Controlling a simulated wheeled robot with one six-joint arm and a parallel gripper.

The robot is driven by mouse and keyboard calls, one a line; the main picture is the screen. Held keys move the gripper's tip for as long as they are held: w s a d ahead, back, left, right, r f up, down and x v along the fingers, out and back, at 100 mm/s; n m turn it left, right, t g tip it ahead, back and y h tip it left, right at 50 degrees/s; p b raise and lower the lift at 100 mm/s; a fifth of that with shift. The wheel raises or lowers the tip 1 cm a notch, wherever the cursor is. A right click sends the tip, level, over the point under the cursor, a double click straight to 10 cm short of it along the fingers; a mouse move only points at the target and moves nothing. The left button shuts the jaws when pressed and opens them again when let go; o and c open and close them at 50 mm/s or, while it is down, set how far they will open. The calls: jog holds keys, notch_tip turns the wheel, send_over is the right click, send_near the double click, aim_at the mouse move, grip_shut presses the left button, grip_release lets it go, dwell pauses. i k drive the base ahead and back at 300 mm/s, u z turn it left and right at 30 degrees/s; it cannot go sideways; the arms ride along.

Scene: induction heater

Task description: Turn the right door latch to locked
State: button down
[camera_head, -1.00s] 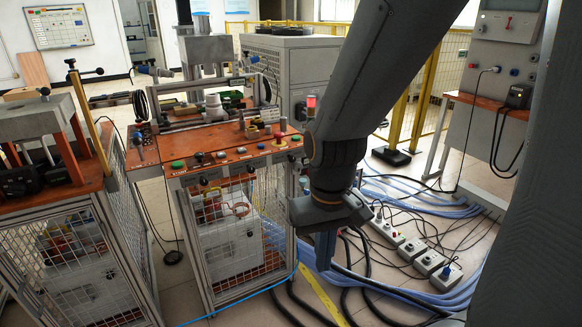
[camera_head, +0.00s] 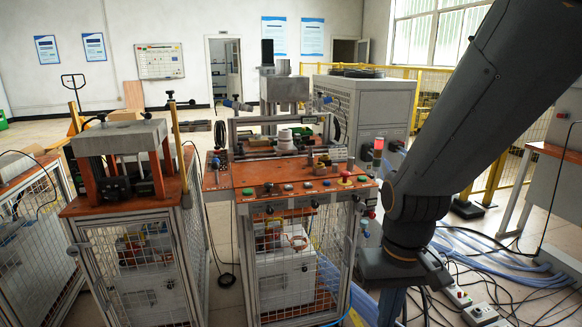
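The control cabinet (camera_head: 290,198) stands at the middle, with an orange top and mesh doors below. Two small dark latches show at the top of its front, a left one (camera_head: 269,209) and a right one (camera_head: 314,203). They are too small to tell which way they are turned. My arm comes down from the upper right, and its wrist is right of the cabinet's front. My gripper (camera_head: 392,308) points down at the bottom edge, partly cut off, apart from the right latch. Its fingers cannot be made out.
Buttons and a red emergency stop (camera_head: 346,176) line the cabinet's front top. Another mesh cabinet (camera_head: 130,212) is close on the left. Cables and power strips (camera_head: 480,314) lie on the floor at right.

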aim_at(360, 207)
jog(key=u, duration=0.05)
jog(key=k, duration=0.4)
jog(key=z, duration=0.45)
jog(key=i, duration=1.15)
jog(key=u, duration=2.45)
jog(key=k, duration=0.85)
jog(key=z, duration=1.1)
